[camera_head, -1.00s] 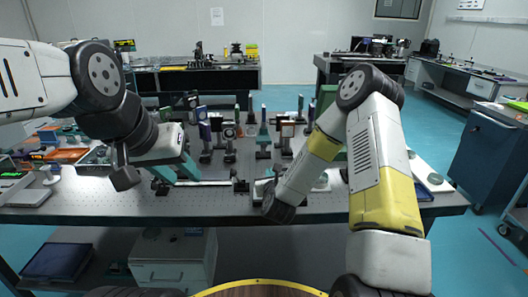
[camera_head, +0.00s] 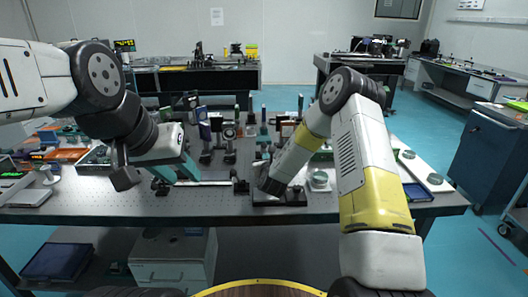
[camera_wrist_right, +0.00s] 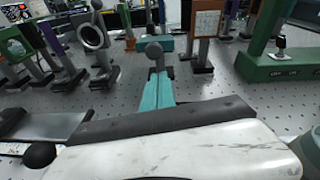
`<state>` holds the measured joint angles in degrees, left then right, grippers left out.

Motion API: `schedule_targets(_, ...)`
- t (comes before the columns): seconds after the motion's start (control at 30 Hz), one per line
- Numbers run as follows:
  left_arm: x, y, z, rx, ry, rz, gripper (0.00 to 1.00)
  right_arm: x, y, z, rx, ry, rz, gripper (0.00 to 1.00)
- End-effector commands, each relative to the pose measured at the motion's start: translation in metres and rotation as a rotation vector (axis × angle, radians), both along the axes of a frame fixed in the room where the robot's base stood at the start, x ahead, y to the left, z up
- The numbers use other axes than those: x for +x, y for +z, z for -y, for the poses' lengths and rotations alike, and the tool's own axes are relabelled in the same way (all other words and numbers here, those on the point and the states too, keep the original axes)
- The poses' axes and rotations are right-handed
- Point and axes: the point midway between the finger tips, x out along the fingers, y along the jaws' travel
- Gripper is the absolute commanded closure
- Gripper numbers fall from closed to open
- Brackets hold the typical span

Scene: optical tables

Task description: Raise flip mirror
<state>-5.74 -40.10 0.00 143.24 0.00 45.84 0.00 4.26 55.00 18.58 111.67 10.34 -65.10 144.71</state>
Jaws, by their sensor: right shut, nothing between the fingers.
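My right gripper (camera_wrist_right: 157,92) shows in the right wrist view with its teal fingers shut together and empty. A dark round knob (camera_wrist_right: 154,49) on a short stem stands just beyond the fingertips; I cannot tell whether they touch. I cannot say for sure which part is the flip mirror. In the head view the right fingers are hidden behind my own wrist.
The perforated optical table (camera_head: 110,205) carries several upright optics behind both grippers. A green base (camera_wrist_right: 280,65) with a toggle switch is at the right in the wrist view. An orange-edged plate (camera_wrist_right: 207,20) stands farther back. The table's front strip is mostly clear.

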Motion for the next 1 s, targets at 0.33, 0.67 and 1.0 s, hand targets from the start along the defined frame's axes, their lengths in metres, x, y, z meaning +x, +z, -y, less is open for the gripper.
schedule_targets(0.33, 0.000, 0.000, 0.000, 0.000, 0.000, 0.000, 0.64, 0.006, 0.014, -0.002, 0.000, 0.000, -0.003, 1.00)
schedule_targets(0.67, 0.000, 0.000, 0.000, 0.000, 0.000, 0.000, 0.64, 0.007, 0.015, -0.002, 0.001, -0.001, -0.010, 1.00)
schedule_targets(1.0, 0.000, 0.000, 0.000, 0.000, 0.000, 0.000, 0.64, 0.010, 0.032, -0.001, 0.002, -0.002, -0.107, 1.00)
